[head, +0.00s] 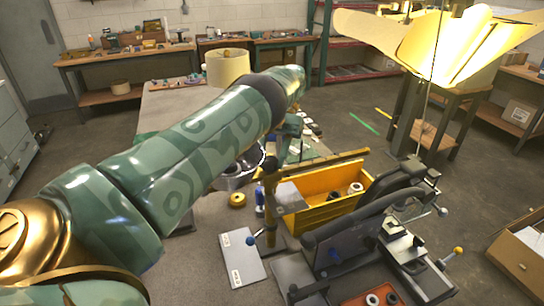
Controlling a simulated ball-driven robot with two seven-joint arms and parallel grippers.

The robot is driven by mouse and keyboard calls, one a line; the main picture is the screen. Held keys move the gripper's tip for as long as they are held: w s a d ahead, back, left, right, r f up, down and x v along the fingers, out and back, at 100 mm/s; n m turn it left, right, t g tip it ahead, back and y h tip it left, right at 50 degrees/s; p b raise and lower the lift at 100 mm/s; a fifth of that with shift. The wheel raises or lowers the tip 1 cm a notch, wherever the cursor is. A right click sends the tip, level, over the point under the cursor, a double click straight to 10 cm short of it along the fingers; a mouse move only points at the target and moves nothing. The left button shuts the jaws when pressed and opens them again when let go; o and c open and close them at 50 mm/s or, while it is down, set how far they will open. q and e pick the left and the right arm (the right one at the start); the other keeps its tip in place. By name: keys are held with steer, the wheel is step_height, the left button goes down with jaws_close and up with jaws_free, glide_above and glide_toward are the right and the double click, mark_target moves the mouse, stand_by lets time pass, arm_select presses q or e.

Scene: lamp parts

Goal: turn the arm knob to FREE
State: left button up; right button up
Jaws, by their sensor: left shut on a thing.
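My left arm crosses the picture from the lower left, green with a leaf pattern. Its far end bends down behind itself, and my left gripper (289,129) shows only in small part there. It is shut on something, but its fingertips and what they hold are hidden. A dark upright post (271,195) stands on the bench, with a lever ending in a blue ball knob (250,241). A white plate (243,259) with small labels lies beside it, its lettering too small to read. I cannot tell which part is the arm knob. My right gripper is not in view.
A yellow bin (325,212) with rolls stands right of the post. A dark clamp-like device (345,245) with a yellow-ball lever (457,251) is in front. A cream lampshade (227,67) stands at the back.

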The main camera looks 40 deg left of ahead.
arm_select(q)
steer(key=shift+f, duration=0.1)
steer(key=o, duration=1)
